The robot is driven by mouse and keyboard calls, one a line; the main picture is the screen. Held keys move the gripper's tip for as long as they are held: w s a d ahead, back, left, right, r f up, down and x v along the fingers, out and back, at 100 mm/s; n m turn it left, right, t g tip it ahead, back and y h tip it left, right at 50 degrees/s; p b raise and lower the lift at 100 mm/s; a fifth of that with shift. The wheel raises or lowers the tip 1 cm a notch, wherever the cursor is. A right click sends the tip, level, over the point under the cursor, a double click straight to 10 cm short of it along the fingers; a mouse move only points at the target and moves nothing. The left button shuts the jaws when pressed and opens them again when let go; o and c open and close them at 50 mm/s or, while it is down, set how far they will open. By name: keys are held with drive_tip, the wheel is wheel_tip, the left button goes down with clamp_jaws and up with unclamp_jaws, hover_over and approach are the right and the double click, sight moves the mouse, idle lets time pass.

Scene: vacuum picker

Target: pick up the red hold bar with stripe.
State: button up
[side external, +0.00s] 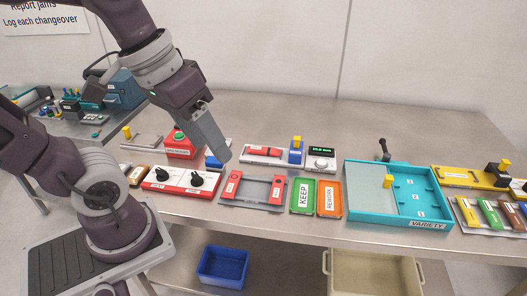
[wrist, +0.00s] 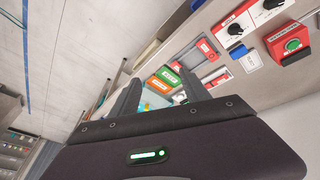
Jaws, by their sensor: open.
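A grey tray (side external: 252,203) near the bench's front edge holds red bars: a left one (side external: 232,186) and a right one (side external: 277,189), each with a pale label. I cannot tell which bar carries a stripe. Another small red piece (side external: 262,152) lies on a white plate behind. My gripper (side external: 217,152) is above the bench, up and to the left of the tray, and holds nothing I can see. Its two fingers (wrist: 162,97) stand apart in the wrist view.
A red box with two black knobs (side external: 180,181) is left of the tray. Green KEEP (side external: 302,195) and orange REWORK (side external: 329,198) bins are right of it. Farther right are a teal VARIETY tray (side external: 348,190) and a rack with yellow, green (side external: 489,212) and brown bars.

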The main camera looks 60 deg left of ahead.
drive_tip(key=w+a+f+n+g+h, duration=0.25)
drive_tip(key=w+n, duration=0.35)
drive_tip(key=w, duration=0.3)
drive_tip(key=n+t+h, duration=0.6)
drive_tip(key=n+t, duration=0.2)
drive_tip(key=n, duration=1.1)
approach(267, 149)
drive_tip(key=shift+w+d+f, duration=0.1)
drive_tip(key=shift+w+d, duration=0.25)
drive_tip(key=shift+w, duration=0.5)
drive_tip(key=shift+w+d+f, duration=0.1)
drive_tip(key=shift+w+f, duration=0.1)
drive_tip(key=shift+f, duration=0.05)
drive_tip(key=x, duration=0.6)
drive_tip(key=shift+s+d+f, duration=0.2)
drive_tip(key=shift+d, duration=0.2)
clamp_jaws()
